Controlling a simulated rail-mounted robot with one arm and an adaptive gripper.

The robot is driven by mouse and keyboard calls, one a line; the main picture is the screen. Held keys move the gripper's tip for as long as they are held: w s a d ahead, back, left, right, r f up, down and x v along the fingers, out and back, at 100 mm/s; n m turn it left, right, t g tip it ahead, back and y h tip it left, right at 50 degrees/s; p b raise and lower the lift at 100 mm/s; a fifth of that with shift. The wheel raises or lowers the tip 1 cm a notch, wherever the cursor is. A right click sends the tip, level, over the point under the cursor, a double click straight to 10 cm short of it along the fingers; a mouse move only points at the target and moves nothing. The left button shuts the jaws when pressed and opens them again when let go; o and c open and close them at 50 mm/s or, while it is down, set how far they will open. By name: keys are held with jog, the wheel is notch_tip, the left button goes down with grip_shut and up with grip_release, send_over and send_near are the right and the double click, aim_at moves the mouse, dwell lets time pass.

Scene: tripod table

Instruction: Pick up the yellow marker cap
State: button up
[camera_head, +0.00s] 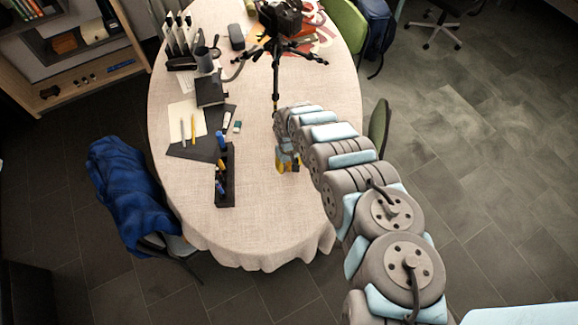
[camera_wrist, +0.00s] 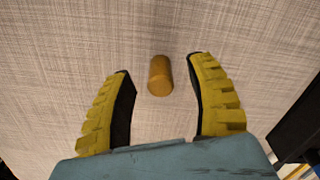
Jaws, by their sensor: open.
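The yellow marker cap (camera_wrist: 160,76) is a small orange-yellow cylinder on the pale tablecloth in the wrist view. My gripper (camera_wrist: 160,65) has its two yellow, black-lined fingers spread apart, one on each side of the cap. The cap shows between the fingertips, with a gap to both fingers, and nothing is held. In the head view my gripper (camera_head: 287,164) is low over the near right part of the table. I cannot make out the cap in the head view, where the arm and gripper cover that area.
The oval table (camera_head: 265,225) has a pale cloth. A black tray (camera_head: 225,190) with markers stands left of my gripper. A camera tripod (camera_head: 276,75) stands behind it. A dark object (camera_wrist: 305,125) shows at the wrist view's right edge. The table's near end is clear.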

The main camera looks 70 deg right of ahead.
aim_at(289, 163)
jog(key=c, duration=0.9)
jog(key=shift+o, duration=0.2)
jog(key=shift+r, duration=0.1)
jog(key=shift+r, duration=1.65)
jog(key=shift+s+a+r+p, duration=0.4)
jog(key=shift+a+r, duration=0.15)
jog(key=shift+r, duration=0.15)
jog(key=shift+s+a+r+p, duration=0.35)
jog(key=shift+a+r, duration=0.15)
jog(key=shift+r, duration=0.2)
jog(key=s+a+r+p, duration=0.2)
jog(key=a+p, duration=0.1)
jog(key=p, duration=0.1)
jog(key=s+a+r+p, duration=0.2)
jog(key=a+p, duration=0.1)
jog(key=p, duration=0.1)
jog(key=s+a+r+p, duration=0.2)
jog(key=s+r+p, duration=0.1)
jog(key=p, duration=0.1)
jog(key=shift+a, duration=0.4)
